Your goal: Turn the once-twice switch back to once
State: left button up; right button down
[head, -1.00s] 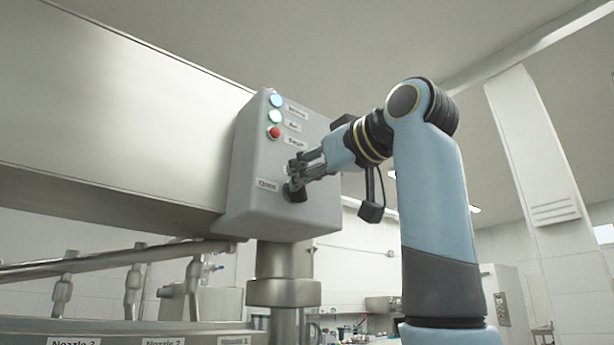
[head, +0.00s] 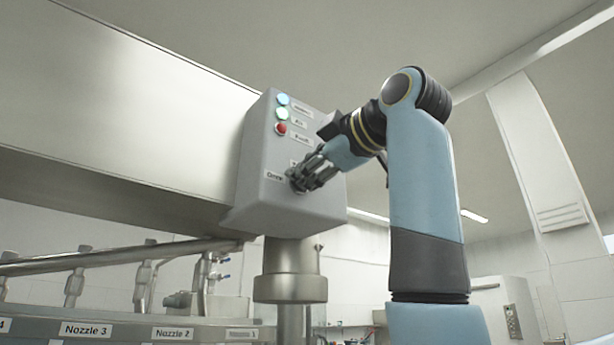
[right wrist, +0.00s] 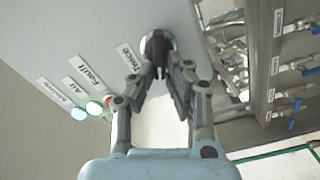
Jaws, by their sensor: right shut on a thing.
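The once-twice switch is a dark round knob (right wrist: 157,46) low on the front of a grey control box (head: 262,150). The "Once" label (head: 274,176) is left of it in the head view. The "Twice" label (right wrist: 129,58) shows beside the knob in the right wrist view. My right gripper (head: 298,183) is shut on the switch, with its fingers (right wrist: 160,75) on either side of the knob's ridge. In the head view the fingers mostly hide the knob, so its exact pointing is hard to tell. My left gripper is not in view.
Blue, green and red (head: 281,128) lights with labels sit above the switch on the same box. A metal post (head: 290,270) carries the box. Nozzles with pipes and a "Nozzle 3" label (head: 86,330) stand at lower left. Open room lies right of my arm.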

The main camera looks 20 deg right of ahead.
jog(key=shift+a+f+n+b, duration=0.1)
jog(key=shift+f+n+b, duration=0.15)
jog(key=shift+n+b, duration=0.65)
jog(key=shift+f+n+b, duration=0.2)
jog(key=shift+n+b, duration=0.05)
jog(key=shift+n, duration=1.15)
jog(key=c, duration=1.4)
grip_release()
jog(key=shift+o, duration=0.2)
jog(key=shift+s, duration=0.1)
jog(key=shift+s+r, duration=0.1)
jog(key=shift+s, duration=0.2)
jog(key=v, duration=1.1)
